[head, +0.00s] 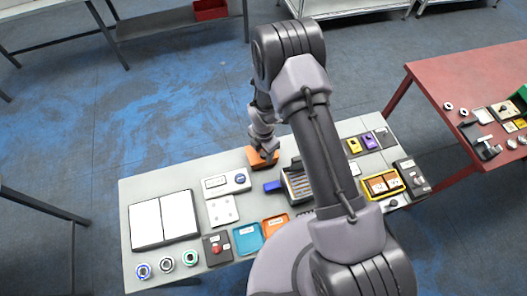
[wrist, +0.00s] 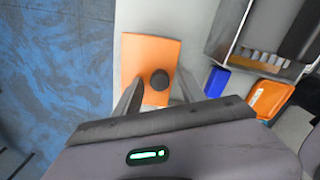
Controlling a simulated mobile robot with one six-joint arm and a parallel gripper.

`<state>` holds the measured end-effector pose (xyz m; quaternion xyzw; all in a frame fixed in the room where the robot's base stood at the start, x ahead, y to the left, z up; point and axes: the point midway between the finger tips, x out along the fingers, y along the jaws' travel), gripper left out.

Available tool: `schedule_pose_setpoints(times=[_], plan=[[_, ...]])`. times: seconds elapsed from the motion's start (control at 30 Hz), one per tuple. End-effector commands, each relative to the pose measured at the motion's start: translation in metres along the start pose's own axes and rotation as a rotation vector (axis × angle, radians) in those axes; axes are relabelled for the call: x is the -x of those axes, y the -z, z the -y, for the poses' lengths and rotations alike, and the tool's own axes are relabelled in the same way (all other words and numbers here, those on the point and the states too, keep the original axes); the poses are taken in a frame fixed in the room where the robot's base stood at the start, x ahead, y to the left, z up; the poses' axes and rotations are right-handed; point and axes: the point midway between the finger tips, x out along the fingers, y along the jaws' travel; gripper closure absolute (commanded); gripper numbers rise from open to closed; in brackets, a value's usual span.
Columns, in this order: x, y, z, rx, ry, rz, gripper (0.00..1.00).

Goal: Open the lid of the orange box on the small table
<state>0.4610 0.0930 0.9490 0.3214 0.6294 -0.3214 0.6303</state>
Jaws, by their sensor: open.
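The orange box (head: 262,158) sits near the far edge of the small white table (head: 140,187). In the wrist view the orange box (wrist: 149,52) shows from above, with a round dark knob (wrist: 160,79) on its top. The lid looks closed. My gripper (head: 264,150) is right at the box in the head view and covers part of it. In the wrist view the two fingers of my gripper (wrist: 158,92) are open, one on each side of the knob. I cannot tell whether they touch the box.
A grey tray (head: 297,184) and a blue block (head: 272,187) stand right of the box. A white device (head: 227,183) lies to its left. A white two-panel board (head: 164,219) fills the table's left side. A red table (head: 470,70) stands at the right.

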Motion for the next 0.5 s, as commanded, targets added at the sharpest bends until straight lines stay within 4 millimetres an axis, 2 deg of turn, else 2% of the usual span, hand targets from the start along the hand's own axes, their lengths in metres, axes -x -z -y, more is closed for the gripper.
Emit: schedule_pose_setpoints(times=[0.07, 0.2, 0.3, 0.5], plan=[[0.0002, 0.0, 0.0001, 0.0, 0.0, 0.0, 0.56], [0.0003, 0.0, 0.0001, 0.0, 0.0, 0.0, 0.83], [0.0003, 0.0, 0.0002, 0.0, 0.0, 0.0, 1.0], [0.0004, 0.0001, 0.0002, 0.0, 0.001, 0.0, 1.0]])
